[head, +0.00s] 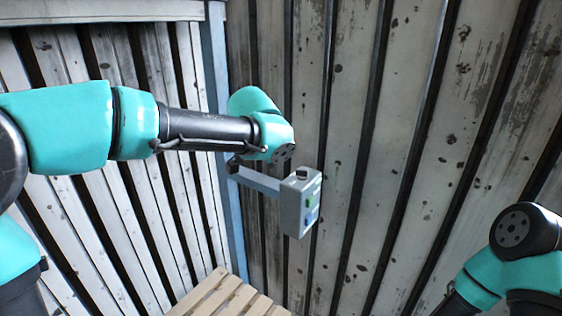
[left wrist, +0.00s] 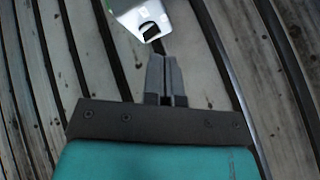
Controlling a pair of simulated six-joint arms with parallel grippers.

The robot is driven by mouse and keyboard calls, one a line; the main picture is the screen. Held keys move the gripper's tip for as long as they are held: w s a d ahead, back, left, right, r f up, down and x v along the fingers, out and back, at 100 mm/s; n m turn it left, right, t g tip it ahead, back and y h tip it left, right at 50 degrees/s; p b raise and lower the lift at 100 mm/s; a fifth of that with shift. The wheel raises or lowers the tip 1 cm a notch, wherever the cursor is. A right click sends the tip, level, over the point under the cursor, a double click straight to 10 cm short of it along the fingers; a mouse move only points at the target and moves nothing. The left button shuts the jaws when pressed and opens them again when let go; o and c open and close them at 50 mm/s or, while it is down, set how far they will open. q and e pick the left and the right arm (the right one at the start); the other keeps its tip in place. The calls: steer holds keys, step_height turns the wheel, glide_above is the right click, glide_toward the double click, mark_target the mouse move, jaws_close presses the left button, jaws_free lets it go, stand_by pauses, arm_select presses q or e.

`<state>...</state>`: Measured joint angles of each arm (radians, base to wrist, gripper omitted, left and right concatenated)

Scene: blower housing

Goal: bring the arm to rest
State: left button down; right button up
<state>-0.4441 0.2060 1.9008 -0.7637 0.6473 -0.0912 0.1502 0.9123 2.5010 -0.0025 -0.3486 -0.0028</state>
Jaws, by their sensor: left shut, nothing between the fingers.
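My left arm (head: 205,128) reaches in from the left in the head view, its wrist above and left of a grey control box. I cannot make out its fingers there. In the left wrist view my left gripper (left wrist: 166,82) is shut and empty. The control box (head: 294,208) is held out on a grey bracket and has green and blue buttons on its face and a black part on top. It also shows in the left wrist view (left wrist: 132,14), just beyond the fingertips, with a visible gap. My right arm (head: 520,262) shows at lower right; its gripper is out of view.
A wall of worn, pale vertical slats (head: 420,130) stands behind the box, and another slatted wall (head: 90,215) is at left. A blue-grey post (head: 218,90) stands at the corner. A wooden slatted pallet (head: 225,296) lies below. The space right of the box looks clear.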

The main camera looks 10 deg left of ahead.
arm_select(q)
steer(key=s+a+f+n+g+h, duration=0.1)
steer(key=s+f+n+g, duration=0.1)
steer(key=f, duration=1.5)
steer(key=s+a+f+n+g+h, duration=0.1)
steer(key=s+f+n+g, duration=0.1)
steer(key=f, duration=1.4)
steer(key=s+a+f+n+g, duration=0.1)
steer(key=s+f+n, duration=0.3)
steer(key=s+f, duration=0.6)
steer(key=s+a+f+n+g, duration=0.1)
steer(key=s+a+f+n, duration=0.3)
steer(key=s+f, duration=0.6)
steer(key=shift+s+a+f+n+h, duration=0.3)
steer(key=shift+f, duration=0.65)
